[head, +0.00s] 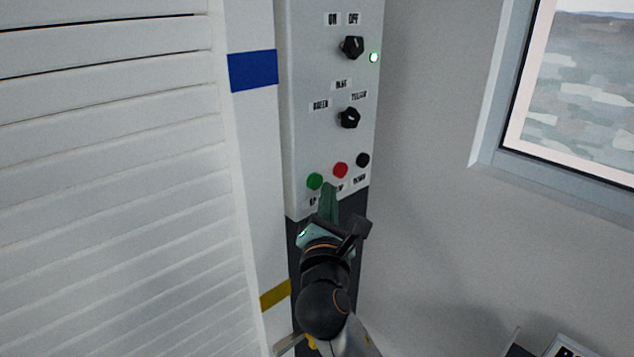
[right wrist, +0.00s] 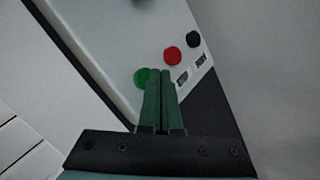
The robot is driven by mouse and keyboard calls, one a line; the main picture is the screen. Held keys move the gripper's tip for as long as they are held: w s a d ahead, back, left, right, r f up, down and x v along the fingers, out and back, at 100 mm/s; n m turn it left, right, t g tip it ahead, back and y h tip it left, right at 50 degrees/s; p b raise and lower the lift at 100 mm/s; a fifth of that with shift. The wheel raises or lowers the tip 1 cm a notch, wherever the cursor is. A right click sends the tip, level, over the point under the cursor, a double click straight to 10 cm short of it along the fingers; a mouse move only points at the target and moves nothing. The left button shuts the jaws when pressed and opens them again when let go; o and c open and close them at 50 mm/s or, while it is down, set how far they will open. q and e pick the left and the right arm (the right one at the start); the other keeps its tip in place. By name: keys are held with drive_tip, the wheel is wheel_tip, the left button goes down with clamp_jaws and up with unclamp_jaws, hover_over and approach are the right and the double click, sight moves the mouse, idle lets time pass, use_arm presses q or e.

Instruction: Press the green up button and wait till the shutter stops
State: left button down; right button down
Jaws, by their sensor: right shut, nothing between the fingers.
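The green up button (head: 315,181) is at the lower left of the grey control panel (head: 308,120). The red button (head: 340,170) and the black button (head: 362,160) sit to its right. The white slatted shutter (head: 120,190) fills the left of the head view. My right gripper (head: 329,190) is shut and empty, its fingertips just right of the green button. In the right wrist view, the fingertips (right wrist: 161,72) overlap the right edge of the green button (right wrist: 142,77). I cannot tell whether they touch it. My left gripper is not in view.
Two black knobs (head: 351,47) and a lit green lamp (head: 374,57) are higher on the panel. A white post with a blue band (head: 253,70) and a yellow band (head: 275,294) stands between shutter and panel. A window (head: 575,95) is at right.

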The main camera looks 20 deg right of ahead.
drive_tip(key=shift+w, duration=0.1)
drive_tip(key=shift+w+a+p, duration=0.15)
drive_tip(key=shift+w+p, duration=0.15)
